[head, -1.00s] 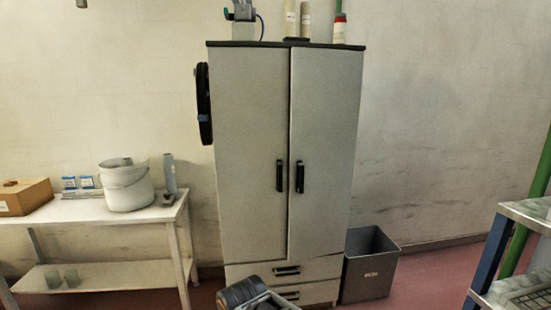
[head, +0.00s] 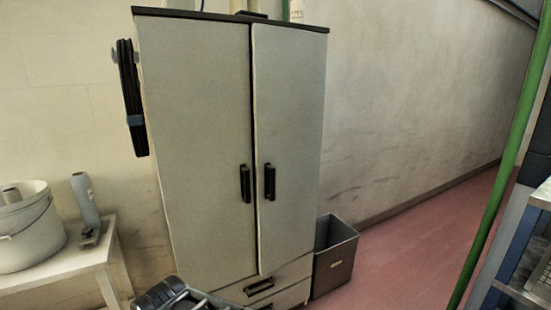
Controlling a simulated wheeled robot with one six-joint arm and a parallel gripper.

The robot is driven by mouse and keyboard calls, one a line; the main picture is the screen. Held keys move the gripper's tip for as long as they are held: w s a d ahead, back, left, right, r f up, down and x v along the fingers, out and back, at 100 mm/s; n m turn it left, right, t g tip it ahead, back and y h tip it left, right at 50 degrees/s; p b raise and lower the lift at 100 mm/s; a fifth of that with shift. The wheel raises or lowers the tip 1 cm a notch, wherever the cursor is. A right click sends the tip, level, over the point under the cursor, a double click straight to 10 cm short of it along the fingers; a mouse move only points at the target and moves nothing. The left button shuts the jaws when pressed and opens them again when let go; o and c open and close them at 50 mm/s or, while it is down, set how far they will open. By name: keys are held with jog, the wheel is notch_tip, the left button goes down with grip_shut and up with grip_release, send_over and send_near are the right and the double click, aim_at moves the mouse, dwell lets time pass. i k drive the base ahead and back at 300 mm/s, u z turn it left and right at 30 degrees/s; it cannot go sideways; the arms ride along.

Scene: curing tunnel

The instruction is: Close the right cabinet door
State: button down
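The tall light grey cabinet has two upright doors. The right cabinet door (head: 287,120) lies beside the left door (head: 200,120), with a narrow dark gap between them. The right door looks shut or nearly shut; I cannot tell whether it is slightly ajar. Its black handle (head: 269,182) is near its inner edge, beside the left door's black handle (head: 245,183). A dark, rounded part with a grey frame, which seems to be my arm, shows at the bottom edge in front of the cabinet. No gripper fingers can be made out.
Drawers (head: 262,288) sit below the doors. A grey bin (head: 334,262) stands close by the cabinet's right side. A white table (head: 75,265) with a bucket (head: 28,228) is at left. A metal shelf unit (head: 520,250) and green pole (head: 500,170) are at right. Red floor (head: 420,240) is clear between.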

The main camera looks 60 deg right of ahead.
aim_at(289, 67)
jog(key=z, duration=0.8)
jog(key=i, duration=0.85)
jog(key=z, duration=0.9)
